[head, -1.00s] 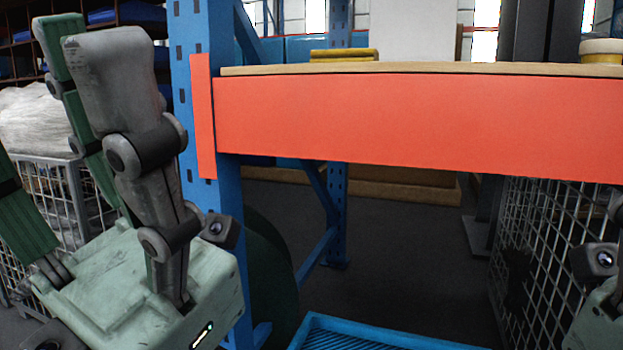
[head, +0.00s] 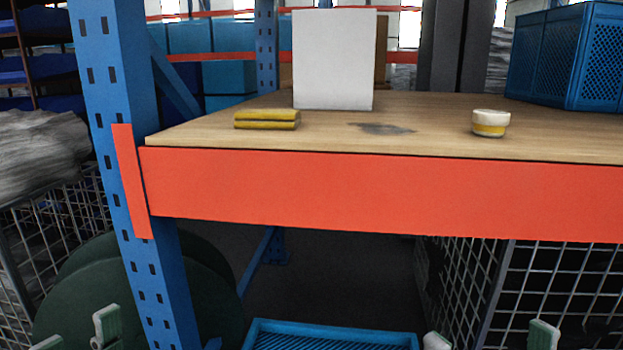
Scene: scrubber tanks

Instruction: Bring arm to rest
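Only the pale green fingertips of my grippers show along the bottom edge of the head view. My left gripper (head: 76,334) is at the lower left, in front of the blue rack post, with its tips apart and nothing seen between them. My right gripper (head: 490,340) is at the lower right, in front of the wire mesh, with its tips wide apart and nothing seen between them. Both are below the orange shelf beam and clear of the shelf top. The rest of both arms is out of view.
The wooden shelf (head: 440,143) has an orange beam (head: 380,192) and blue post (head: 122,150). On it are a yellow folded pad (head: 267,119), white panel (head: 334,60), dark stain (head: 384,128), white-yellow jar (head: 491,124) and blue crate (head: 545,60). A blue tray (head: 330,328) sits below.

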